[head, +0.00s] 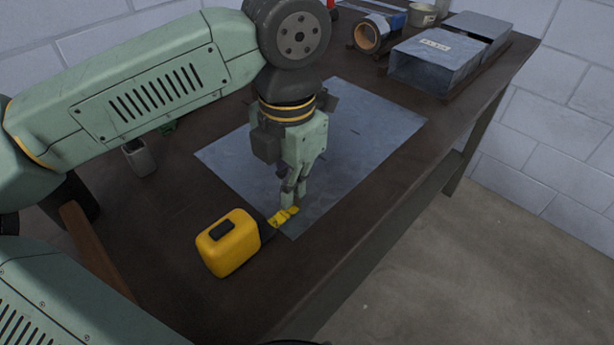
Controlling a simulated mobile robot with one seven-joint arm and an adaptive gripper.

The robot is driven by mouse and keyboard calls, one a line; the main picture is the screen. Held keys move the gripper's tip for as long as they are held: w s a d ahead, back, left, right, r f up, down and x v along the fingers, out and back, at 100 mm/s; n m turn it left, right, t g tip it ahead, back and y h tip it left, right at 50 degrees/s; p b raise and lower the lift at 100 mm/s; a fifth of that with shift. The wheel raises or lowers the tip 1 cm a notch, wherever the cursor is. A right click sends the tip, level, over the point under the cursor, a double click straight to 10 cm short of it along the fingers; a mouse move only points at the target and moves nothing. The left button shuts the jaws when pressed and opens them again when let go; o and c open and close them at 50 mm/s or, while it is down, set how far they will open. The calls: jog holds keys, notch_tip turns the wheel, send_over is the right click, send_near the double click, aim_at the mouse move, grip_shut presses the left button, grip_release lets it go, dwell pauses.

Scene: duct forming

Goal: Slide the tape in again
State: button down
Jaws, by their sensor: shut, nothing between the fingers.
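A yellow tape measure (228,242) with a black button sits on the dark workbench, at the near left corner of a grey metal sheet (370,128). A short length of yellow tape (284,217) sticks out of its right side, toward the sheet's near corner. My gripper (289,203) points down right above the end of this tape. Its fingers are closed together with nothing between them. The fingertips are at or very close to the tape end; I cannot tell whether they touch it. The gripper and wrist hide part of the sheet.
A rectangular metal duct (436,62) with a label, a second duct piece (480,28), a roll of tape (371,34) and a small pot (422,14) stand at the back right. A grey cup (138,158) stands at the left. The bench's front edge runs close by the tape measure.

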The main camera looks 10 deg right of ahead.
jog(key=shift+s+d, duration=0.1)
jog(key=shift+s, duration=0.6)
jog(key=c, duration=2.4)
grip_release()
jog(key=c, duration=2.1)
grip_release()
jog(key=shift+s+d+r, duration=0.15)
jog(key=shift+s, duration=0.05)
jog(key=shift+c, duration=0.2)
jog(key=o, duration=0.7)
jog(key=shift+w+a, duration=0.15)
jog(key=shift+a, duration=0.05)
jog(key=shift+r, duration=0.1)
notch_tip(320, 180, up, 12)
jog(key=shift+c, duration=0.2)
